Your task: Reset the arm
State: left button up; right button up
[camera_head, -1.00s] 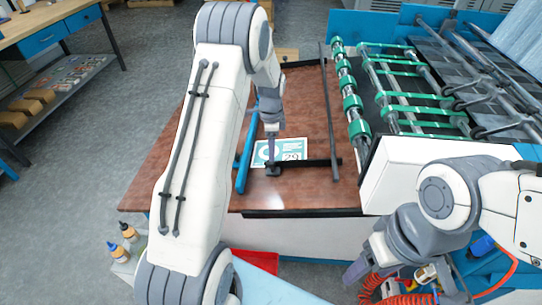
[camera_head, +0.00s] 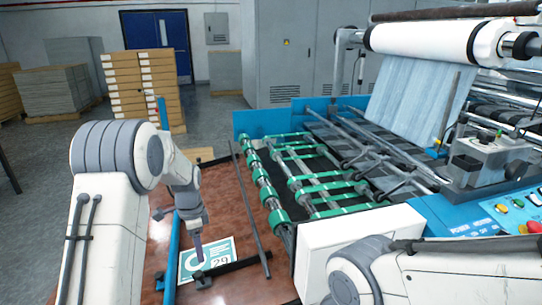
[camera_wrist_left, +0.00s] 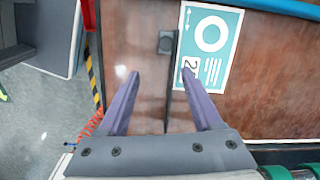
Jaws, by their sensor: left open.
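My left gripper (camera_head: 199,250) is over the brown table (camera_head: 225,205), above a printed sheet (camera_head: 192,261) with a ring mark and the number 29. The same sheet (camera_wrist_left: 207,45) lies ahead, toward the right finger, beside a dark bar (camera_wrist_left: 172,90) on the table. My right arm comes in at the lower right of the head view; its gripper is out of the picture.
The laminating machine's green-ringed rollers (camera_head: 262,185) are to the right of the table. A white film roll (camera_head: 420,37) hangs above. A blue rail (camera_head: 172,255) stands by the sheet. Stacked boxes (camera_head: 140,85) are at the back left. A control panel (camera_head: 515,215) is at far right.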

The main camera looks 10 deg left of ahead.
pick_arm(q)
jog(key=s+d+r+n+p, duration=0.1)
jog(key=s+d+r+p, duration=0.2)
jog(key=s+d+r, duration=0.5)
jog(key=s+d+r+n+p, duration=0.1)
jog(key=s+d+r+p, duration=0.15)
jog(key=d+r, duration=0.5)
jog(key=s+d+r+n+p, duration=0.1)
jog(key=s+d+r+p, duration=0.1)
jog(key=s, duration=0.8)
jog(key=s+d+r+n+h+p, duration=0.1)
jog(key=s+d+r+p, duration=0.1)
jog(key=s, duration=0.9)
jog(key=d+r, duration=0.1)
jog(key=d, duration=0.1)
jog(key=shift+s+d+n+p, duration=0.2)
jog(key=shift+d+n+p, duration=0.1)
jog(key=shift+d, duration=0.05)
jog(key=shift+r, duration=0.1)
